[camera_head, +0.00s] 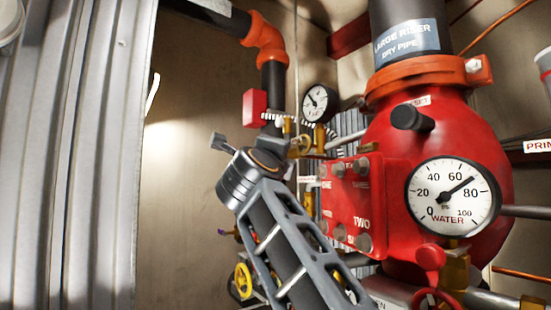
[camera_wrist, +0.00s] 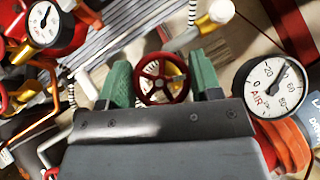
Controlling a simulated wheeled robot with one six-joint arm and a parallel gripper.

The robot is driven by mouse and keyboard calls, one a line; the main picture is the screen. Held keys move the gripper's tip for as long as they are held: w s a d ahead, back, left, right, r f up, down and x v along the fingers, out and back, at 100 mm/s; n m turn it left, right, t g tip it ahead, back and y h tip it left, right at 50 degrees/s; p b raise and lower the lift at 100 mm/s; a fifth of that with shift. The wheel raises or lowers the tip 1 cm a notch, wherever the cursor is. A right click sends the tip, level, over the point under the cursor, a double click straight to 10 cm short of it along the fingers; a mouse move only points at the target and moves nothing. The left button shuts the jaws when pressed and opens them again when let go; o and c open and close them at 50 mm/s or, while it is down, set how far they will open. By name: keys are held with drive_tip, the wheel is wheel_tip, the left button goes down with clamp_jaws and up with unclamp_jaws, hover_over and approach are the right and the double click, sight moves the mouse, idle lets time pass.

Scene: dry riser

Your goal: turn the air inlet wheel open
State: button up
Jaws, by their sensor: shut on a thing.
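A small red spoked handwheel (camera_wrist: 163,80) shows in the wrist view between the two green fingers of my gripper (camera_wrist: 163,76). My gripper is shut on this wheel, one finger at each side of its rim. I read no label on the wheel itself. In the head view my wrist hides the wheel and the fingertips.
A large red riser body (camera_head: 480,135) with a water gauge (camera_head: 453,198) stands to the right. An air gauge (camera_wrist: 274,88) is close to my gripper's right side. A yellow handwheel (camera_head: 243,281) sits lower down. Corrugated metal (camera_head: 65,150) stands at the left.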

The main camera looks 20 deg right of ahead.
drive_tip(key=o, duration=0.9)
drive_tip(key=shift+b+v, duration=2.75)
drive_tip(key=shift+v, duration=4.2)
drive_tip(key=shift+a+r, duration=0.1)
drive_tip(key=shift+r, duration=0.05)
